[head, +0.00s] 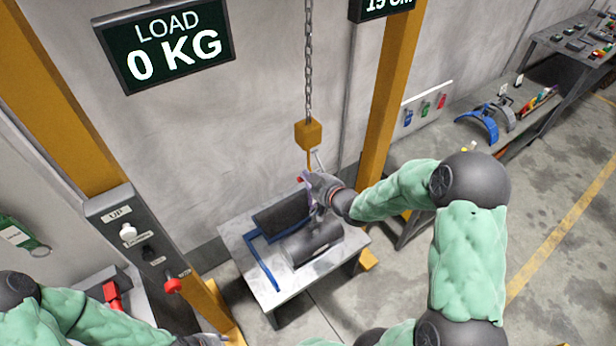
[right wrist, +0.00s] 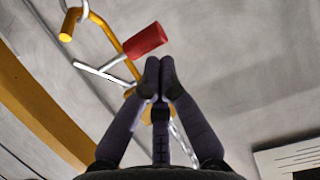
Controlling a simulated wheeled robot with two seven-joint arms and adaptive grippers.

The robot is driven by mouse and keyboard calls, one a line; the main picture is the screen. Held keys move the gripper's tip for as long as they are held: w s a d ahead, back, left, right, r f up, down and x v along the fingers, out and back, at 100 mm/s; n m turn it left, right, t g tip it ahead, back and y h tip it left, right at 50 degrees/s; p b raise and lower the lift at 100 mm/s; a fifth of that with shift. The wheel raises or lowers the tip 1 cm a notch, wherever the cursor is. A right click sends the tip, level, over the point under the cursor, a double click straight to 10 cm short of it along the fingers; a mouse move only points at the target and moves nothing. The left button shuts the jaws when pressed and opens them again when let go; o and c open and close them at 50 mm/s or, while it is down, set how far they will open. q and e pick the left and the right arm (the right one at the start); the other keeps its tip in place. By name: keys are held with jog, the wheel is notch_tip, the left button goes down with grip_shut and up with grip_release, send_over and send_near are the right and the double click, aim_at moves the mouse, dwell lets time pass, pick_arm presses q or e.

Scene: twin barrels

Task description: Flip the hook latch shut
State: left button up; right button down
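The yellow hook block (head: 308,133) hangs on a chain, with its hook below it, partly hidden by my right gripper. In the right wrist view the yellow hook (right wrist: 110,32) curves at upper left. The silver latch bar (right wrist: 100,73) sticks out leftward from the shank, its free end apart from the hook tip. The latch's red tab (right wrist: 148,40) lies just beyond my right gripper (right wrist: 159,68). That gripper's dark fingers are together at the tips, with nothing visible between them. In the head view it (head: 306,181) is beside the hook. My left gripper (head: 204,340) is barely visible at the bottom edge.
Under the hook, a grey table (head: 240,250) holds two dark barrels (head: 282,213) (head: 313,243) and a blue frame (head: 262,264). Yellow posts (head: 385,90) flank the hook. A control box (head: 140,238) is on the left post. A bench (head: 470,120) stands at right.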

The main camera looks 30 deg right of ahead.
pick_arm(q)
notch_tip(320, 180, down, 4)
jog(key=b, duration=0.3)
jog(key=shift+r+b, duration=0.15)
jog(key=shift+b, duration=0.25)
pick_arm(e)
jog(key=shift+w+f, duration=0.25)
jog(key=shift+f, duration=0.65)
pick_arm(q)
jog(key=shift+r, duration=0.1)
pick_arm(e)
jog(key=shift+r, duration=0.1)
